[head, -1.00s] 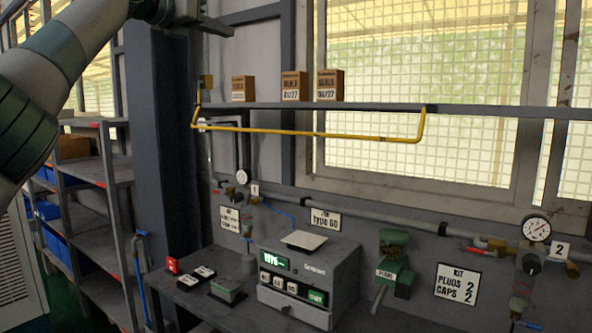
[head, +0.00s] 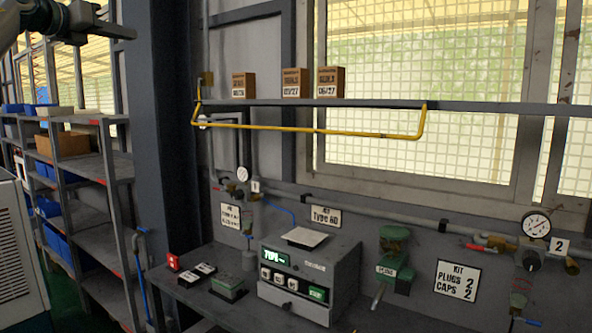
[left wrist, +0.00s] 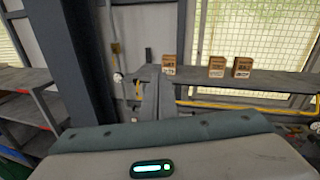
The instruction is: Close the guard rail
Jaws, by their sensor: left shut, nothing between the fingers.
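The yellow guard rail (head: 310,131) runs along the front of the wall shelf (head: 370,104). Its long bar hangs below the shelf edge, with short end arms rising toward the shelf at each end. Part of the rail also shows in the left wrist view (left wrist: 215,105), partly hidden by my gripper fingers. My left gripper (head: 128,32) is at the upper left, apart from the rail and left of the shelf. It is shut and empty; its fingers also show in the left wrist view (left wrist: 150,80). My right gripper is not in view.
Several small brown boxes, one of them at the right (head: 331,82), stand on the shelf. A dark column (head: 172,130) stands between my left gripper and the shelf. A grey rack (head: 95,165) is at the left. Below are a grey machine (head: 310,280) and a gauge (head: 536,225).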

